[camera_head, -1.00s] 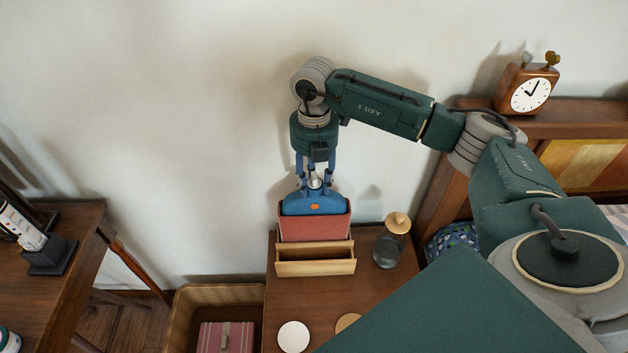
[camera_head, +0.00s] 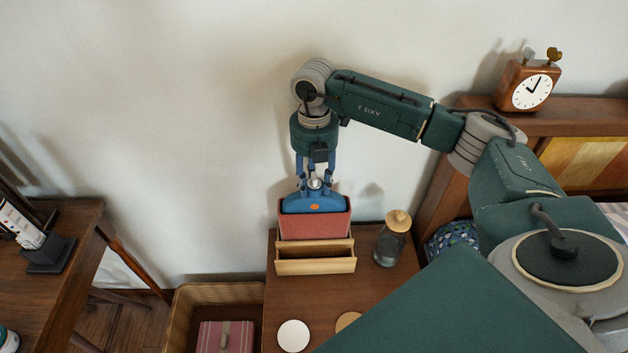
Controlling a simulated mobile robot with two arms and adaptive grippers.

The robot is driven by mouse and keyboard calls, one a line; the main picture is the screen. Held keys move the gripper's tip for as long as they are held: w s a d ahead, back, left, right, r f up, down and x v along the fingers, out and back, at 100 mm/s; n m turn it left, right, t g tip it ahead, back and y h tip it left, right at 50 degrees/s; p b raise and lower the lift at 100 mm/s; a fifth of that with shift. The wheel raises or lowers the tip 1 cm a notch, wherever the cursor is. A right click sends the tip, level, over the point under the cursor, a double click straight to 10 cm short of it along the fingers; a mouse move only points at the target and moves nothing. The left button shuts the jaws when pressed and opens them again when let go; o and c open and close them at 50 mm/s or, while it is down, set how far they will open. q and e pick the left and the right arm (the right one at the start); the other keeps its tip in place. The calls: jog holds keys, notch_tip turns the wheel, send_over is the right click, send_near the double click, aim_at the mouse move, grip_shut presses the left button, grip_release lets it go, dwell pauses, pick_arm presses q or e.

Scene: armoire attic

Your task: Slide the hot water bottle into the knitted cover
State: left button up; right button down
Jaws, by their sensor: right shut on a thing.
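The blue hot water bottle (camera_head: 314,204) stands upright, its lower part inside the red knitted cover (camera_head: 314,226). Its blue shoulders show above the cover's rim. The cover stands upright at a wooden holder (camera_head: 315,266) on the small table. My right gripper (camera_head: 315,183) points down from above and is shut on the bottle's neck. The part of the bottle inside the cover is hidden. My left gripper does not show.
A glass jar with a wooden lid (camera_head: 392,240) stands close right of the cover. A white disc (camera_head: 293,336) and a tan disc (camera_head: 347,321) lie at the table's front. A wicker basket (camera_head: 190,300) stands left of the table. A clock (camera_head: 527,84) sits at upper right.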

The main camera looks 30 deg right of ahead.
jog(key=shift+f+b, duration=0.3)
jog(key=shift+f, duration=0.1)
dwell(0.5)
jog(key=c, duration=1)
grip_release()
jog(key=shift+c, duration=0.2)
jog(key=shift+o, duration=1.1)
jog(key=shift+s+f, duration=0.1)
jog(key=shift+f, duration=0.05)
jog(key=shift+r+p, duration=3.2)
jog(key=shift+r, duration=1.4)
jog(key=shift+f, duration=0.1)
